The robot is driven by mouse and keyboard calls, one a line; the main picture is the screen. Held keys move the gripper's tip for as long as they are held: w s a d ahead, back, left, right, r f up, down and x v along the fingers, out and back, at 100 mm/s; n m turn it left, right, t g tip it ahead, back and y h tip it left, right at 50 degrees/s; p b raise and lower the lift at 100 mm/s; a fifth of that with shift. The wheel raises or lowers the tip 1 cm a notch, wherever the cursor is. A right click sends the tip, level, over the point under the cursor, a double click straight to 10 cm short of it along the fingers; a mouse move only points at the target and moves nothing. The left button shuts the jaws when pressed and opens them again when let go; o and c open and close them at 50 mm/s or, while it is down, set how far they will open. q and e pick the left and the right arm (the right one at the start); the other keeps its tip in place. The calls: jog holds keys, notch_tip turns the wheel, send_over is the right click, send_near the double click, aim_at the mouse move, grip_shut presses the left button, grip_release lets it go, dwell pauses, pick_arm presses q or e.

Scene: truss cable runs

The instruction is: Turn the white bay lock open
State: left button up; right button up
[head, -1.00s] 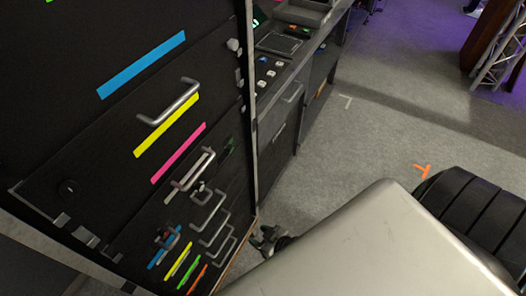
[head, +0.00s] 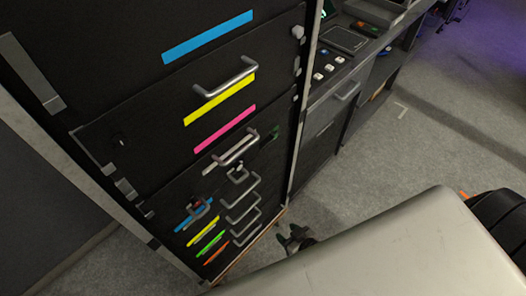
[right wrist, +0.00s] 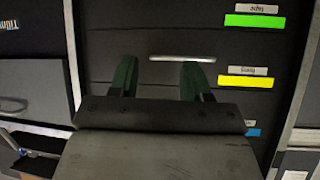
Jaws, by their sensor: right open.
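A white strip (head: 219,158) marks a bay on the black cabinet (head: 150,150) in the head view, below the pink strip. A small pale fitting (head: 238,173) sits just below it; it may be the white bay's lock, but it is too small to tell its position. My right gripper (head: 294,238) is low beside the cabinet's right edge, apart from the white strip. In the right wrist view its two dark green fingers (right wrist: 158,76) are open and empty, pointing towards a drawer front. The lock cannot be made out there. My left gripper is not in view.
Metal bar handles (head: 225,80) stick out from the cabinet front. A drawer handle (right wrist: 182,58) lies ahead of the fingers, near a green strip (right wrist: 254,21) and a yellow strip (right wrist: 246,82). A lower console (head: 335,85) adjoins the cabinet. Grey floor (head: 400,150) is open to the right.

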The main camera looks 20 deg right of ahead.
notch_tip(320, 180, up, 9)
jog(key=w+a+t+y, duration=0.1)
jog(key=w+a+t, duration=0.1)
jog(key=w+t, duration=0.1)
jog(key=n+t+y, duration=0.2)
jog(key=t+y, duration=0.1)
send_near(240, 167)
jog(key=shift+m, duration=0.3)
jog(key=p+x, duration=0.1)
jog(key=x, duration=0.7)
jog(key=shift+w+a+p, duration=0.2)
jog(key=shift+p, duration=0.1)
jog(key=shift+c, duration=0.5)
grip_shut()
